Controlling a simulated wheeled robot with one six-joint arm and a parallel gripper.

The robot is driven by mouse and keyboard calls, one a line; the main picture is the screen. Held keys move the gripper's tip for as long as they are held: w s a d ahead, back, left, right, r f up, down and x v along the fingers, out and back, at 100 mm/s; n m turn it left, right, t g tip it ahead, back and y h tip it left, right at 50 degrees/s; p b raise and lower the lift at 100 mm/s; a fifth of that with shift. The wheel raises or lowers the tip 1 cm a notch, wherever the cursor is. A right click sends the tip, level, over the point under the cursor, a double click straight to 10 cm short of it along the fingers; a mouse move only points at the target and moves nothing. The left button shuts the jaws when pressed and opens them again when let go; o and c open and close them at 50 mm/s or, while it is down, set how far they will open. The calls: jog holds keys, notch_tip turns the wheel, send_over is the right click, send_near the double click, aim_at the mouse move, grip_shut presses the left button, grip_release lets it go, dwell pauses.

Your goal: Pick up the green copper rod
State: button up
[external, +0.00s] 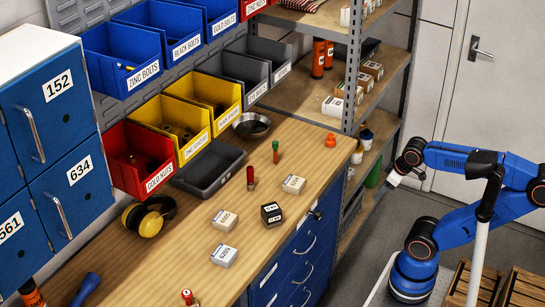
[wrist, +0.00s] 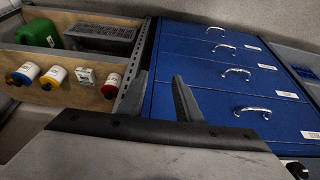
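A small upright rod with a green top and a copper-coloured lower part (external: 275,152) stands on the wooden workbench (external: 330,180), near the middle of its far half. My gripper (external: 393,179) is to the right of the bench, beyond its edge and well away from the rod. In the wrist view my gripper (wrist: 158,97) has its two fingers spread apart with nothing between them. The wrist view faces blue drawers and a low shelf, and the rod does not show there.
A red rod (external: 250,178) stands near the green one. Small boxes (external: 224,256), a dark box (external: 271,214), a grey tray (external: 208,168), a metal bowl (external: 251,125) and yellow earmuffs (external: 150,222) lie on the bench. A shelf rack (external: 352,65) stands behind. Blue drawers (wrist: 225,75) front the bench.

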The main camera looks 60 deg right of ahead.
jog(key=shift+o, duration=1)
